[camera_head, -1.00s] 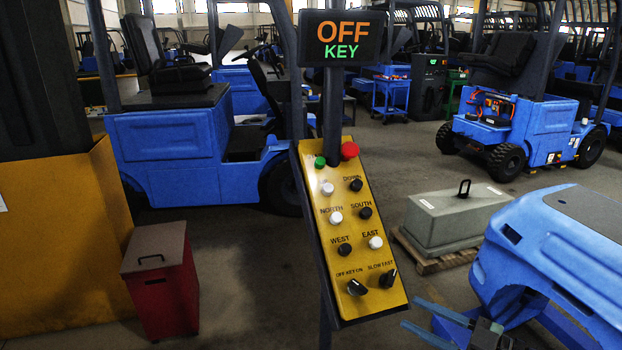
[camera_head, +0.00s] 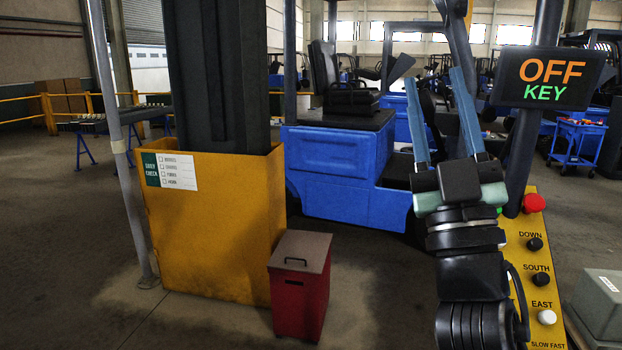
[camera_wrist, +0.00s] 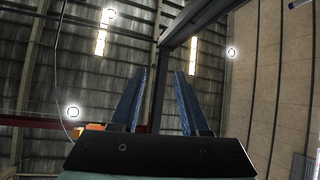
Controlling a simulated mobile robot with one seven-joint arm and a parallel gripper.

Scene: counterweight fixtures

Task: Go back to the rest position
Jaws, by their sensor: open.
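My gripper (camera_head: 432,85) is raised in front of the yellow control panel (camera_head: 518,262) in the head view, its two blue fingers pointing up. The fingers are apart and nothing is between them. In the wrist view, my gripper (camera_wrist: 160,90) also shows open and empty, aimed at the ceiling. My arm hides the left part of the panel. The display (camera_head: 549,77) above the panel reads OFF KEY. Red and green buttons sit at the panel's top.
A red box (camera_head: 300,300) with a handled lid stands on the floor by a yellow column base (camera_head: 215,230). A blue forklift (camera_head: 345,165) stands behind. A grey block (camera_head: 602,303) is at the lower right. Floor at the left is open.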

